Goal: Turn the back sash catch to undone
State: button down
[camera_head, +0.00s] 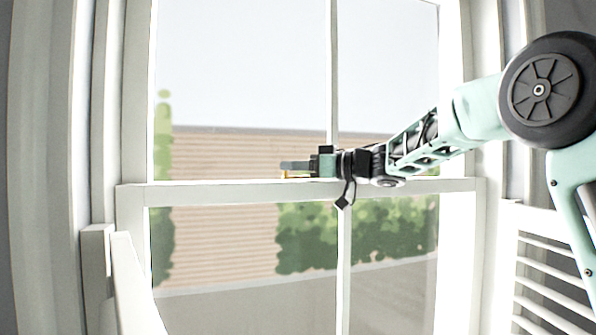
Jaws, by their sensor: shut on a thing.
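A sash window fills the middle of the head view, with a white meeting rail (220,186) across it. A small brass-coloured sash catch (288,175) sits on top of the rail, left of the central glazing bar. My gripper (289,167) reaches in from the right, just above the rail, with its grey fingers at the catch. The fingers are shut on the catch. They and the gripper body hide most of it, so its lever angle cannot be read. No second catch shows in this view.
A white slatted chair or shutter (550,265) stands at the lower right. Pale wooden posts (130,285) rise at the lower left. White window jambs (135,100) border the panes. The space in front of the lower panes is clear.

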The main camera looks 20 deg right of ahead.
jog(key=shift+w+m+t+h, duration=0.15)
jog(key=shift+m+t+h, duration=0.45)
jog(key=shift+t, duration=0.1)
jog(key=c, duration=1.3)
grip_release()
jog(key=shift+r, duration=0.1)
jog(key=shift+d, duration=0.1)
